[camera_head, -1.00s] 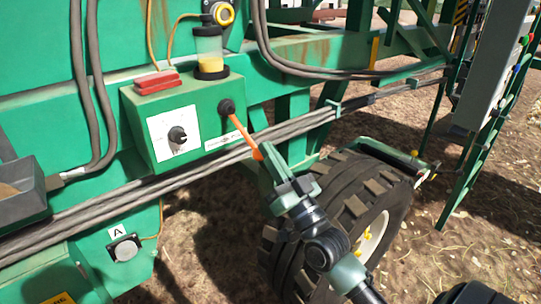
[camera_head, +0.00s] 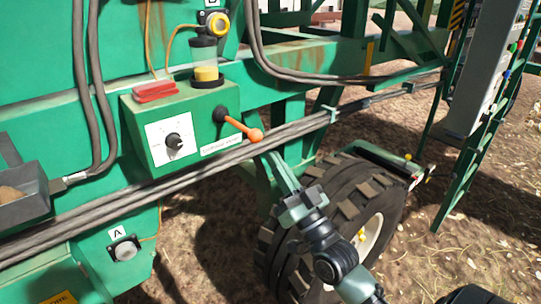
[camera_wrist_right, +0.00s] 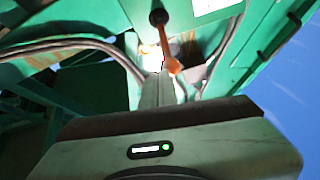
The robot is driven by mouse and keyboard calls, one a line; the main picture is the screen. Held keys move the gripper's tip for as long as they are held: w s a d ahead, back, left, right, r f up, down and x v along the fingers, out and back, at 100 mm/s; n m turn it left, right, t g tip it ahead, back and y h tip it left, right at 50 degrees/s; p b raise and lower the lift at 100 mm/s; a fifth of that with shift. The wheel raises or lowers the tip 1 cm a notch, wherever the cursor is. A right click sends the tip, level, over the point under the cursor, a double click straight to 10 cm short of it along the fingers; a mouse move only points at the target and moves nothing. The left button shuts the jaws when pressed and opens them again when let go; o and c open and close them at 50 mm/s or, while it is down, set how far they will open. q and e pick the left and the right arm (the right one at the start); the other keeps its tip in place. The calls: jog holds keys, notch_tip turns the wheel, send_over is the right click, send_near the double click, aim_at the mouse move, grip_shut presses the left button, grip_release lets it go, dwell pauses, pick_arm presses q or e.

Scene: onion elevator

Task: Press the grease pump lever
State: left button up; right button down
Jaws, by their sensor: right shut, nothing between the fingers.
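The grease pump lever (camera_head: 239,126) is an orange rod with a round knob. It sticks out to the right and slightly down from a black boot on the green pump box (camera_head: 203,142). My right gripper (camera_head: 272,157) is shut and empty, its fingertips just below and right of the knob. In the right wrist view the lever (camera_wrist_right: 169,50) hangs from its black boot, with its knob beside the tips of the shut fingers (camera_wrist_right: 157,82). I cannot tell whether they touch. My left gripper is not in view.
A clear reservoir with yellow grease (camera_head: 205,65) and a red block (camera_head: 155,92) sit on the box. Grey hoses (camera_head: 170,184) run below it. A large black tyre (camera_head: 350,205) stands behind my right arm. A grey tray (camera_head: 22,192) juts out at left.

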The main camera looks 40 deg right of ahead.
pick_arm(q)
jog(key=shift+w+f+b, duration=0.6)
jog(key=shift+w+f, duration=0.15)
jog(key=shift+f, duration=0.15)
pick_arm(e)
jog(key=v, duration=0.5)
jog(key=shift+f, duration=0.3)
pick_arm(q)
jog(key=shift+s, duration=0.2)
